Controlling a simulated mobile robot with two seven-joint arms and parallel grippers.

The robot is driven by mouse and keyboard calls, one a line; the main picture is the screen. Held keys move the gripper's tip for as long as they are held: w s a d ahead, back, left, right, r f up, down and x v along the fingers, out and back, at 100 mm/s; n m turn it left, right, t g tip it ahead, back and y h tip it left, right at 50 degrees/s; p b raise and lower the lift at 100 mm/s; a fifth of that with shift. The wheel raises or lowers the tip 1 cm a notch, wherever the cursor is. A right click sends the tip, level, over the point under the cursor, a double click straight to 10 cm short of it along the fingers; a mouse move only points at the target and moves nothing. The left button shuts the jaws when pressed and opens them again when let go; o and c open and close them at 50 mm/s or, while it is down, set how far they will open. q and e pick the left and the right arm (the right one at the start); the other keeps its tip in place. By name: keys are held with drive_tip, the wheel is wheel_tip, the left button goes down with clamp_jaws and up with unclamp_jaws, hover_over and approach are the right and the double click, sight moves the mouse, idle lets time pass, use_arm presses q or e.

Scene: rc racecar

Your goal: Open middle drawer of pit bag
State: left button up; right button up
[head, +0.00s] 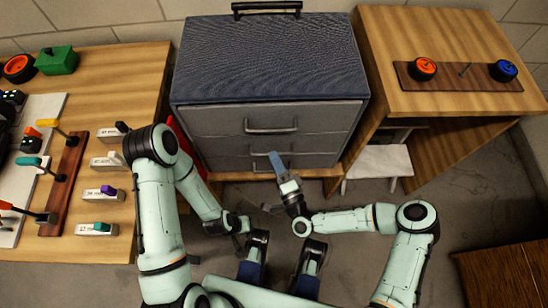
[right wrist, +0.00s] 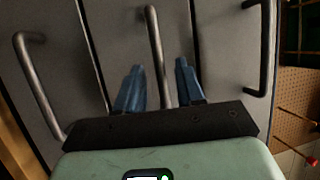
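The pit bag is a grey drawer cabinet (head: 270,70) with a dark blue fabric-like top and stacked drawers with bar handles. Its top drawer handle (head: 270,127) shows clearly in the head view. The middle drawer (head: 232,149) appears closed, its handle partly hidden by my right gripper (head: 277,163). In the right wrist view, the middle handle (right wrist: 155,45) runs between the two blue fingers of my right gripper (right wrist: 158,82). The fingers are open, one on each side of the bar, with gaps visible. My left arm's end (head: 238,224) is low and away from the cabinet; its fingers are unclear.
A wooden table (head: 60,250) with tools and labelled blocks stands at left. A wooden desk (head: 440,45) with orange and blue wheels on a rack stands at right. A white stool (head: 382,162) sits under it. Another wooden surface (head: 505,275) is at lower right.

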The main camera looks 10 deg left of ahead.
drive_tip(key=shift+w+a+r, duration=0.1)
drive_tip(key=shift+w+a, duration=0.25)
drive_tip(key=shift+w, duration=0.1)
clamp_jaws()
